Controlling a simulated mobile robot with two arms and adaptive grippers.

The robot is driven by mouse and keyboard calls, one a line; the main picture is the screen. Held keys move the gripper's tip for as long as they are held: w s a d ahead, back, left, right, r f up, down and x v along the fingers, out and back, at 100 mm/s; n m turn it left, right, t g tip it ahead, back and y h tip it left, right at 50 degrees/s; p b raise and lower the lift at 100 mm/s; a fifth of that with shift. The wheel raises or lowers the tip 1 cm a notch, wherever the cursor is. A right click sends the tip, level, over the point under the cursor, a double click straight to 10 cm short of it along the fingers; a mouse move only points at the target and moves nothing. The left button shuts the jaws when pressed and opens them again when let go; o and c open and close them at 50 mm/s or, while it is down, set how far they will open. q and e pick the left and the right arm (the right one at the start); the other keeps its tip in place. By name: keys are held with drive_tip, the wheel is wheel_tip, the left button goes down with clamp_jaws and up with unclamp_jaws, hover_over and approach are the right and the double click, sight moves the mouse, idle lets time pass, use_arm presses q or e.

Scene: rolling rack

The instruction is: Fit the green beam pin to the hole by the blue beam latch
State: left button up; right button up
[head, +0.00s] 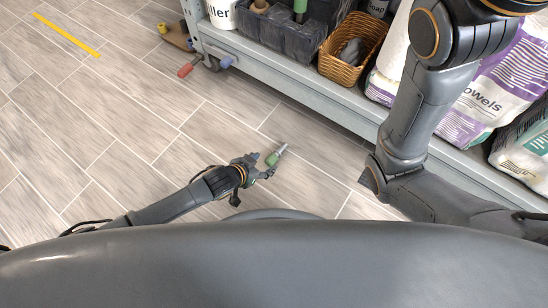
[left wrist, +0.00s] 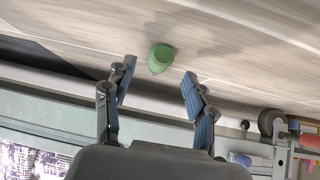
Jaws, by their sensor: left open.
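The green beam pin (head: 273,158), green with a light grey tip, is at the fingertips of my left gripper (head: 262,168) in the head view. Its grey tip points up and right, away from the gripper. In the left wrist view the pin's green end (left wrist: 160,58) shows end-on between the two spread fingers of my left gripper (left wrist: 158,88), with gaps on both sides. The blue beam latch (head: 226,62) is at the left end of the rack's lower beam, beside a red-ended part (head: 186,70). The hole is too small to make out. My right gripper is out of view.
The grey rack's lower beam (head: 300,73) runs across the upper right. Its shelf holds dark bins, a wicker basket (head: 352,47) and bags (head: 480,95). A brown part with a yellow end (head: 163,28) is near the rack post.

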sight(269, 161)
use_arm(q)
drive_tip(key=b+x, duration=0.3)
drive_tip(key=shift+w+d+f, duration=0.1)
drive_tip(key=shift+w+f, duration=0.05)
drive_tip(key=shift+f, duration=0.1)
drive_tip(key=shift+w+d+f+b, duration=0.2)
drive_tip(key=shift+w+d+b, duration=0.05)
drive_tip(key=shift+w+b, duration=0.1)
clamp_jaws()
